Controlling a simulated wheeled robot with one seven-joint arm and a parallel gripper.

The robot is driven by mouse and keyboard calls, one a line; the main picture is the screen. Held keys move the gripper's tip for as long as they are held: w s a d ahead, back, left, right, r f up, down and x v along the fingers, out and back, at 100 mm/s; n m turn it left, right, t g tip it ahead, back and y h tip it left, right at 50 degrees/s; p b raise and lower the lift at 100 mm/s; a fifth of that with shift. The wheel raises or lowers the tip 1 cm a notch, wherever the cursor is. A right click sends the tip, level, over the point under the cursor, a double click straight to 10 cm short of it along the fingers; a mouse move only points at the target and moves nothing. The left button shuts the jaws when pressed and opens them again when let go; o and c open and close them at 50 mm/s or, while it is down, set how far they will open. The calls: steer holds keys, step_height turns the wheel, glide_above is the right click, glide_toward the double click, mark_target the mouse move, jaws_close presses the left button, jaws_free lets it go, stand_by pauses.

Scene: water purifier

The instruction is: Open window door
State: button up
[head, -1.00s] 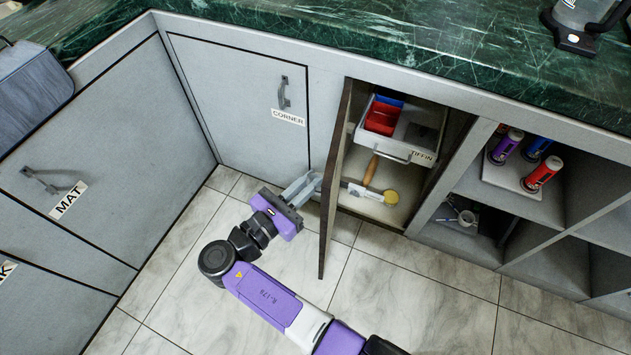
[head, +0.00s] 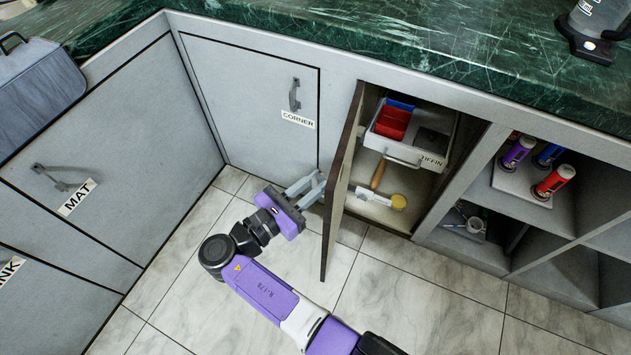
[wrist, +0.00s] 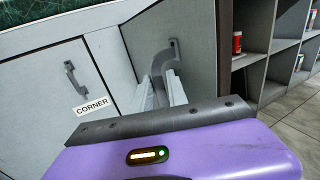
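The cabinet door (head: 339,190) stands open, hinged at its left edge. Its grey outer face also shows in the wrist view (wrist: 195,40), with a curved grey handle (wrist: 164,65). Any label on this door is hidden. My gripper (head: 313,188) is at the outer side of the door, left of it. In the wrist view its two light fingers (wrist: 161,92) lie on either side of the handle and look closed on it. The fingertips are partly hidden by the door in the head view.
The open cabinet holds a drawer labelled TIFFIN (head: 404,154) and a wooden-handled tool (head: 378,175). The CORNER door (head: 250,100) is shut left of my gripper. Open shelves (head: 480,245) with bottles stand right. The tiled floor (head: 420,300) in front is clear.

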steer(key=v, duration=0.7)
steer(key=shift+s+a+p, duration=0.25)
steer(key=shift+a+p, duration=0.05)
